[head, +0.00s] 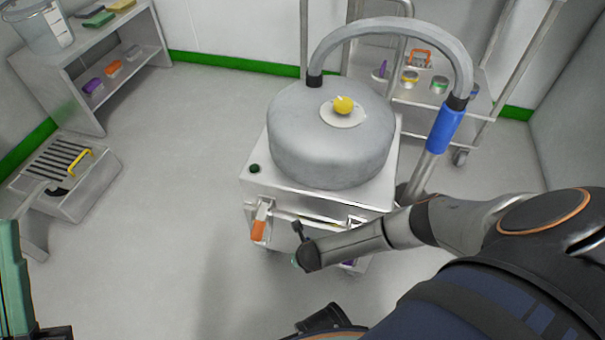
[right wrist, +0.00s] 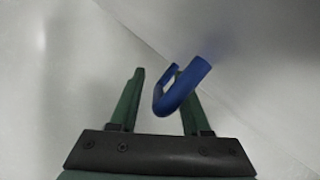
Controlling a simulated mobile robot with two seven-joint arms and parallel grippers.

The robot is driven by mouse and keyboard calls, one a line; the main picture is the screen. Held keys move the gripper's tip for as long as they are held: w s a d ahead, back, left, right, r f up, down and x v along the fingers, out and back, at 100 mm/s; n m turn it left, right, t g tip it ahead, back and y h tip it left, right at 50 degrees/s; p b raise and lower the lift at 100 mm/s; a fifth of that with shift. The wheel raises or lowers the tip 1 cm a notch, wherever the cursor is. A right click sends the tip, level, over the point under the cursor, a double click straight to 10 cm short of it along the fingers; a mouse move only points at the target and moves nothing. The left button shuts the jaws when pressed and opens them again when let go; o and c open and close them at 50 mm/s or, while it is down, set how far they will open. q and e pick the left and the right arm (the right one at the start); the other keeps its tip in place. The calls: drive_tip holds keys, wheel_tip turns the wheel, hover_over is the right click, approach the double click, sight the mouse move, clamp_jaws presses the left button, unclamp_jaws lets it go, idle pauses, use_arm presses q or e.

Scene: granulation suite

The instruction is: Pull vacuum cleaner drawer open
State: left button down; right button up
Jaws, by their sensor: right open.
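The vacuum cleaner (head: 330,140) stands mid-floor, a grey drum on a steel cabinet with a yellow knob on top. My right gripper (head: 298,262) is at the cabinet's front, mostly hidden by my wrist. In the right wrist view my right gripper (right wrist: 156,72) is open. A blue U-shaped handle (right wrist: 182,98) stands out from a pale steel face and shows between the green fingers, close to the right one. I cannot tell whether they touch. The drawer front is mostly hidden by my arm in the head view. One green finger of my left gripper (head: 15,285) shows at lower left.
An orange-handled latch (head: 258,228) is on the cabinet front. A grey hose with a blue grip (head: 445,128) arches at the right. A steel bench (head: 75,75), a low grated unit (head: 68,170) and a wheeled cart (head: 465,100) stand around.

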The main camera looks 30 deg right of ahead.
clamp_jaws()
idle(0.3)
idle(1.1)
